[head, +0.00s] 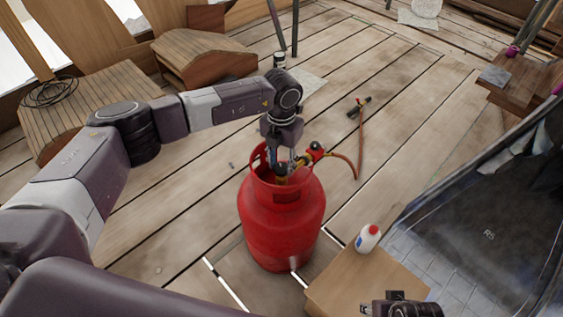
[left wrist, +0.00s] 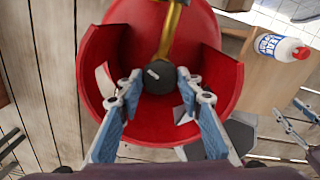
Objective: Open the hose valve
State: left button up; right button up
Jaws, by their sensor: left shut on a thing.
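A red gas cylinder (head: 281,222) stands upright on the plank floor. Inside its open collar a dark round valve knob (left wrist: 158,77) sits by a brass fitting (left wrist: 171,30). My left gripper (head: 287,162) reaches down into the collar from above. In the left wrist view its two fingers (left wrist: 158,84) are on either side of the knob and shut on it. A red regulator part (head: 316,148) is at the collar's right side, with an orange hose (head: 355,165) running from it. My right gripper (left wrist: 298,125) shows at the right edge of the left wrist view, its fingers apart and empty.
A wooden box (head: 365,280) stands right of the cylinder with a white bottle with a red cap (head: 367,238) on it. A black torch-like tool (head: 358,107) lies on the floor behind, at the hose's far end. Planks left of the cylinder are clear.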

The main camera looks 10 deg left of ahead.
aim_at(281, 167)
dwell(0.3)
pick_arm(q)
jog(key=o, duration=1.2)
jog(key=shift+c, duration=0.2)
notch_tip(281, 167, up, 12)
